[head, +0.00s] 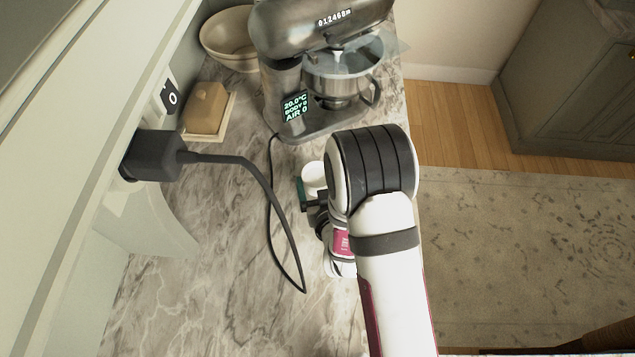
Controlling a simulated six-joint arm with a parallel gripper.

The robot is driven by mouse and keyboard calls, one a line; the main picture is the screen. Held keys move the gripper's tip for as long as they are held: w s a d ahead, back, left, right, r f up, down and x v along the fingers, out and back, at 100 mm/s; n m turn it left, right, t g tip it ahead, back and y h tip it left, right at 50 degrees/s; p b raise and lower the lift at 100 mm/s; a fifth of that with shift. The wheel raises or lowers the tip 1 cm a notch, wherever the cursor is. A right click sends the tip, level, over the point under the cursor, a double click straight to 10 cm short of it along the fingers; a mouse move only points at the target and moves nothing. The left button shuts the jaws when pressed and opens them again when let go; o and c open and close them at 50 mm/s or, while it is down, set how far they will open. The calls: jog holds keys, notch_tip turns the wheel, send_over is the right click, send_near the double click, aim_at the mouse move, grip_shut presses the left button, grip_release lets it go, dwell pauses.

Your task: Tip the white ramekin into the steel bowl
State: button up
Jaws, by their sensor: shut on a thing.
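The white ramekin (313,174) shows in the head view above the marble counter, partly hidden on its right by my arm. My gripper (304,190) is at the ramekin, with a dark green finger visible at its left side. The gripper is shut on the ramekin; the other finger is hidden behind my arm. The ramekin looks about upright, and its contents cannot be made out. The steel bowl (338,85) sits on the stand mixer, farther back and slightly right of the ramekin, apart from it. A clear shield covers part of the bowl's top.
The dark stand mixer (285,100) has its head over the bowl. A black cord (268,200) runs from a wall plug (155,155) across the counter, left of my gripper. A butter dish (208,108) and a beige bowl (230,40) stand back left. The counter (200,300) is clear at front left.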

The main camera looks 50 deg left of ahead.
jog(key=shift+r, duration=1.9)
